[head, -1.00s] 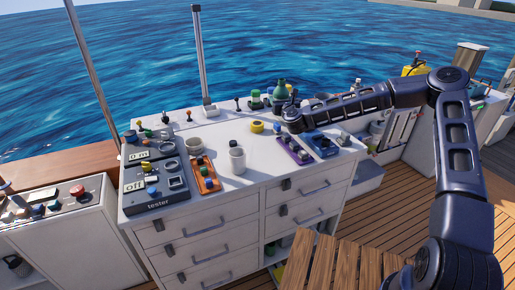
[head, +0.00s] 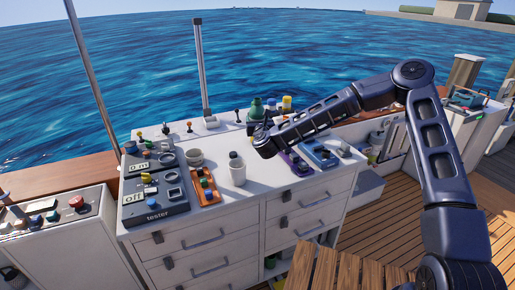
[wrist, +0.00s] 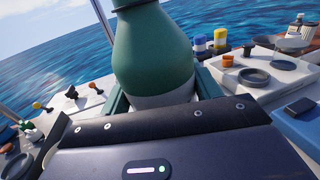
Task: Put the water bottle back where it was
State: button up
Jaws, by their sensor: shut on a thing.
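The water bottle is a green bottle with a white lower part, and it fills the middle of the wrist view (wrist: 153,50). It stands roughly upright between the jaws of my gripper (wrist: 160,98), which is shut on it. In the head view the bottle (head: 257,107) shows at the back of the white counter (head: 225,205), just beyond the end of my arm. My gripper in the head view is mostly hidden behind my wrist. The bottle's base is hidden, so I cannot tell whether it touches the counter.
Purple (head: 295,163) and blue (head: 319,155) trays lie right of my wrist. Small bottles (wrist: 220,41) stand behind. The counter's middle front is clear.

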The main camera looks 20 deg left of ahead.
notch_tip(320, 180, down, 13)
jog(key=shift+f, duration=0.1)
dwell(0.5)
jog(key=o, duration=1.2)
jog(key=shift+f, duration=0.1)
jog(key=v, duration=1.2)
